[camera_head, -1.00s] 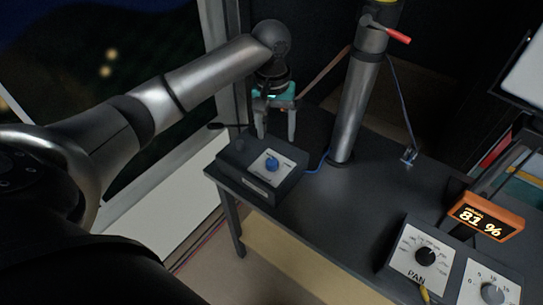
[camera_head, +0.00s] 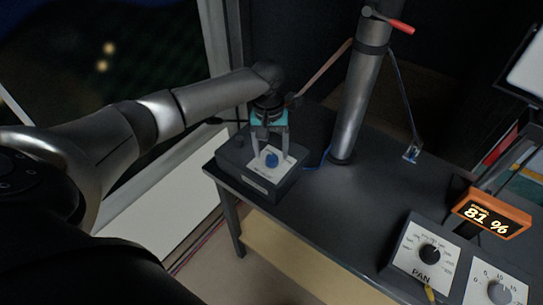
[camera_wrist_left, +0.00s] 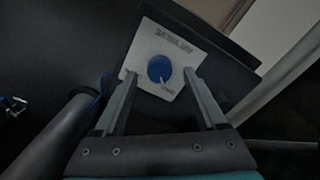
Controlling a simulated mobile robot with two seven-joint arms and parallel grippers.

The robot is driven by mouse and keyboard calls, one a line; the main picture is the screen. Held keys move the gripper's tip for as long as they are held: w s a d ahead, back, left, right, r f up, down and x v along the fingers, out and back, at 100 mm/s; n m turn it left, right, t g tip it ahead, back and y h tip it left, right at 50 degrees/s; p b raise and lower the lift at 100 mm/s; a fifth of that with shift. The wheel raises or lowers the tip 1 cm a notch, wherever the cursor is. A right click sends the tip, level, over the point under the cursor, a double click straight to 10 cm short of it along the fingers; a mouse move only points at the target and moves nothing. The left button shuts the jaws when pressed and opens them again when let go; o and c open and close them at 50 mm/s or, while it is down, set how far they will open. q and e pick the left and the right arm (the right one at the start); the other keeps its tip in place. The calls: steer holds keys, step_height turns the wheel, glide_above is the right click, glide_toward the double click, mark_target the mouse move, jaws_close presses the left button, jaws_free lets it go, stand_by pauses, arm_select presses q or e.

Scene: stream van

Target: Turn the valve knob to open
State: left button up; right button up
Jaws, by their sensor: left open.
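The valve knob (camera_head: 271,160) is a small blue round knob on a white plate (camera_head: 284,170) on top of a dark box (camera_head: 235,155) at the table's left end. In the left wrist view the blue knob (camera_wrist_left: 159,69) sits on the white plate, with a pale pointer mark toward its lower edge. My left gripper (camera_head: 270,150) is open, its two fingers pointing down just above the plate, one on each side of the knob. The left wrist view shows the open fingers (camera_wrist_left: 160,80) flanking the knob with gaps. My right gripper is not seen.
A metal pole (camera_head: 357,105) with a red lever (camera_head: 401,27) stands right of the box. A blue cable runs between box and pole. A PAN dial box (camera_head: 410,255) and an orange display (camera_head: 491,214) reading 81 % are at right. The table's middle is clear.

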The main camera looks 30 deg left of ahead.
arm_select(q)
steer(key=shift+f, duration=1)
jaws_close()
